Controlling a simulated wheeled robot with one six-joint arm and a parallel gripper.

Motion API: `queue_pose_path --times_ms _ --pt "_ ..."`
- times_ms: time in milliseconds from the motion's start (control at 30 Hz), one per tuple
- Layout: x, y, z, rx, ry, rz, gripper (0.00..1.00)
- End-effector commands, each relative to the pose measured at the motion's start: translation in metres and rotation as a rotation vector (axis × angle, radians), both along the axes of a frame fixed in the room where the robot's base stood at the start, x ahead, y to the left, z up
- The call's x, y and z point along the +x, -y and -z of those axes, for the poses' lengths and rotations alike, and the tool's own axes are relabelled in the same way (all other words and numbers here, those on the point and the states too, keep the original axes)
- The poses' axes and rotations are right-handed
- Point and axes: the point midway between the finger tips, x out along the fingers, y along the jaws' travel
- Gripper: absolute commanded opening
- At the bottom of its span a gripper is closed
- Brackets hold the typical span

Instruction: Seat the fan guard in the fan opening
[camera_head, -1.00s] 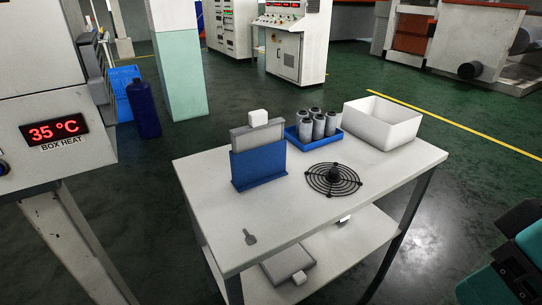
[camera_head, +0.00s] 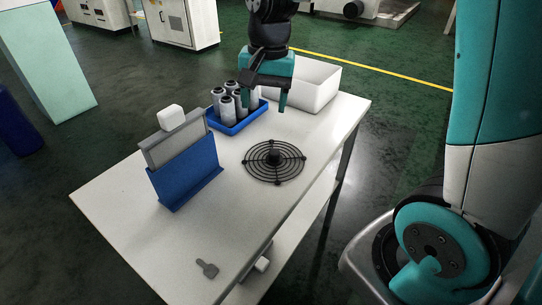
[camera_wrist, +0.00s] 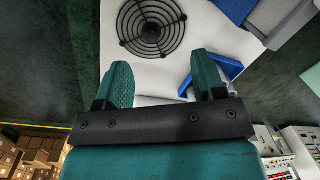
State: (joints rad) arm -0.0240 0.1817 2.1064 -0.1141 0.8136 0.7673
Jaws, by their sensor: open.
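The fan guard (camera_head: 274,162) is a round black wire grille with rings, spokes and a dark knob at its middle. It lies flat on the white table (camera_head: 110,190), near the right edge. It also shows in the wrist view (camera_wrist: 152,24) at the top, beyond the fingertips. My gripper (camera_head: 263,100), teal with a dark mount, is open and empty. It hangs above the far part of the table, behind the guard and beside the blue tray, not touching the guard. In the wrist view both fingers (camera_wrist: 163,80) are spread apart. The fan opening is not in view.
A blue tray (camera_head: 238,127) with several grey cylinders stands behind the guard. A white bin (camera_head: 322,82) stands at the far right. A blue holder (camera_head: 186,175) with a grey panel stands upright left of the guard. A small grey tool (camera_head: 207,268) lies in front.

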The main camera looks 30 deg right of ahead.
Motion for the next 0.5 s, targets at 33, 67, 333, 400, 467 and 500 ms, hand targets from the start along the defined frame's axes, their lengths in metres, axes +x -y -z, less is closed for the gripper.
queue_pose_path --times_ms 33,67,333,400,467,500 --pt "0.016 0.017 0.008 -0.023 -0.022 0.127 0.63" --pt "0.024 0.025 0.011 -0.035 -0.03 0.195 0.63" --pt "0.042 0.052 0.045 -0.074 -0.056 0.412 0.63" --pt "0.041 0.053 0.06 -0.073 -0.059 0.41 0.63" --pt "0.041 0.053 0.074 -0.074 -0.058 0.411 0.63" --pt "0.041 0.053 0.084 -0.073 -0.059 0.41 0.63"
